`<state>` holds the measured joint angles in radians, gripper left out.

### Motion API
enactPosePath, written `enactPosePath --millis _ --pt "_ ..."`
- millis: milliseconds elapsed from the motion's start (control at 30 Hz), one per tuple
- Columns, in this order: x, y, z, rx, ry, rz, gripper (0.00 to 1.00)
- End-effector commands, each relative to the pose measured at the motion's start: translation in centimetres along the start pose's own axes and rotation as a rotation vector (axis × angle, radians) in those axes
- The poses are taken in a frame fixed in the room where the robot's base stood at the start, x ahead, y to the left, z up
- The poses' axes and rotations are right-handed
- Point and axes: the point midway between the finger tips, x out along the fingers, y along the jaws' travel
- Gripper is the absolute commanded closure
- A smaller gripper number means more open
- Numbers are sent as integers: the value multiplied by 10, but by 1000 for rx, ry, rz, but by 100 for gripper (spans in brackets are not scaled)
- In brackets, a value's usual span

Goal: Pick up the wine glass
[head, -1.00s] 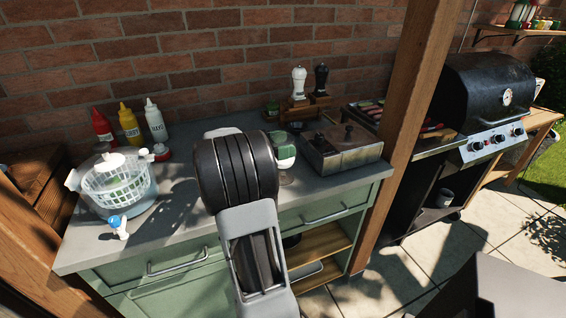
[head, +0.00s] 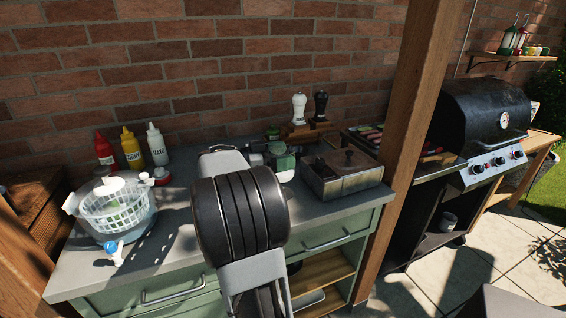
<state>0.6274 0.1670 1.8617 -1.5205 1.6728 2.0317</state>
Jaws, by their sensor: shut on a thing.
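The wine glass (head: 284,164) shows in the head view just right of my arm, in front of the left end of the metal box. Its bowl looks pale, with green at the top. My gripper (head: 262,151) is at the glass's left side and shut on it. My large dark arm joint hides most of the gripper, so the finger contact is not clear. The foot of the glass is small and hard to make out against the grey counter (head: 185,215).
A salad spinner (head: 113,210) and a blue-topped dispenser (head: 116,253) are at left. Red, yellow and white bottles (head: 131,148) stand behind. The metal box (head: 340,180), two mills (head: 299,108), a wooden post (head: 410,130) and a grill (head: 485,110) are to the right.

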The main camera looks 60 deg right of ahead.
Motion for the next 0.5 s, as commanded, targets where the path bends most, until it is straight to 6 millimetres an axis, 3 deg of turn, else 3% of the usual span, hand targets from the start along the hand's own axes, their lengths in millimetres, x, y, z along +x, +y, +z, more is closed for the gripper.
enactPosePath --millis 300,500 --pt "-14 24 -34 4 0 -2 68" --pt "-25 44 -44 3 0 -3 68"
